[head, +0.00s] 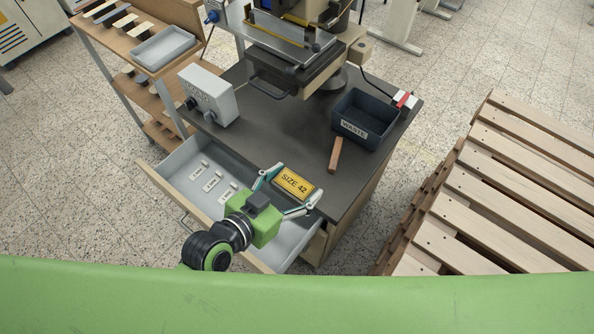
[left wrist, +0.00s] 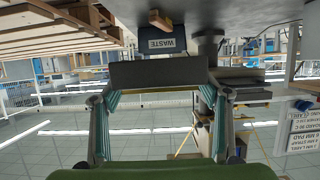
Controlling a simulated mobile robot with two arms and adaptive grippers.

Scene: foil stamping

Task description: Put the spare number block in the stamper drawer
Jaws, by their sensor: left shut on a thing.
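The spare number block (head: 293,184), with a yellow face reading "SIZE 42", is between the fingers of my left gripper (head: 299,181). It appears over the front edge of the worktop, at the right of the drawer. In the left wrist view the block (left wrist: 157,75) shows as a dark bar spanning both fingers. My left gripper is shut on it. The stamper drawer (head: 178,157) is pulled open below the worktop, its grey inside holding several small labelled pieces at the left. My left arm hides part of the drawer. My right gripper is not in view.
The dark worktop (head: 282,140) carries a grey control box (head: 208,95), a wooden bar (head: 336,154), a waste bin (head: 364,118) and the stamping press (head: 295,50). A shelf rack with a grey tray (head: 163,47) stands left. Wooden pallets (head: 520,190) stand right.

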